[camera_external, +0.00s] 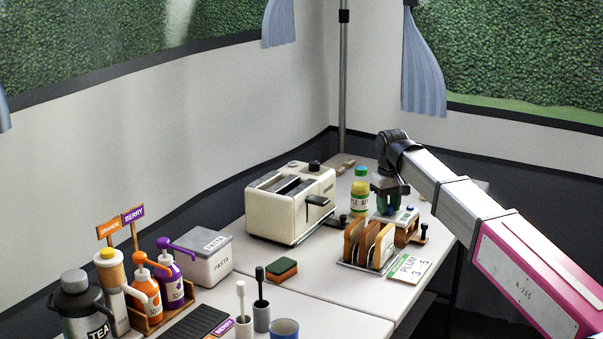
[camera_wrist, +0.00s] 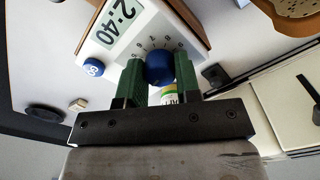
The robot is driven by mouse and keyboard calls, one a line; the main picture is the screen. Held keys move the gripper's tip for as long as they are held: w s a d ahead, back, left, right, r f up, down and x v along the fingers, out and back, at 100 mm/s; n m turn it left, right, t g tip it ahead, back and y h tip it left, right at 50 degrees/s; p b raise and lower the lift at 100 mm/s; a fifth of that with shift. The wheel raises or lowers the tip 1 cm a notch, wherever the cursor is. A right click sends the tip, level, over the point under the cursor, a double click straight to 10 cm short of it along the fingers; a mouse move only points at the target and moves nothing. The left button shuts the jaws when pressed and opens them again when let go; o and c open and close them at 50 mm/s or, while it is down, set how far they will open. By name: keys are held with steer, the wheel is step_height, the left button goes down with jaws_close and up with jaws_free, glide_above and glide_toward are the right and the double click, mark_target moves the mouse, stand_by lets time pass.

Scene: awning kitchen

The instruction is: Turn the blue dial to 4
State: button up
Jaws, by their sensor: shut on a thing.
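The blue dial (camera_wrist: 159,67) is on the pale face of a wood-sided timer box (camera_wrist: 150,25), with small numbers around part of it. The timer's display reads 2:40, and a separate blue button (camera_wrist: 93,67) sits on the same face. My gripper (camera_wrist: 158,80) has its green fingers on both sides of the dial, shut on it. I cannot tell which number the dial points to. In the external view my gripper (camera_external: 388,205) reaches down over the timer (camera_external: 407,228), and the dial is hidden there.
A toast rack (camera_external: 368,243) stands close to the timer at its front left. A PLUM card (camera_external: 409,268) lies in front.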

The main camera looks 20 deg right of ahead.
steer(key=m, duration=0.3)
steer(key=shift+m, duration=2.3)
steer(key=o, duration=0.9)
steer(key=shift+o, duration=0.2)
steer(key=shift+r, duration=0.1)
step_height(320, 180, up, 11)
steer(key=shift+f, duration=0.2)
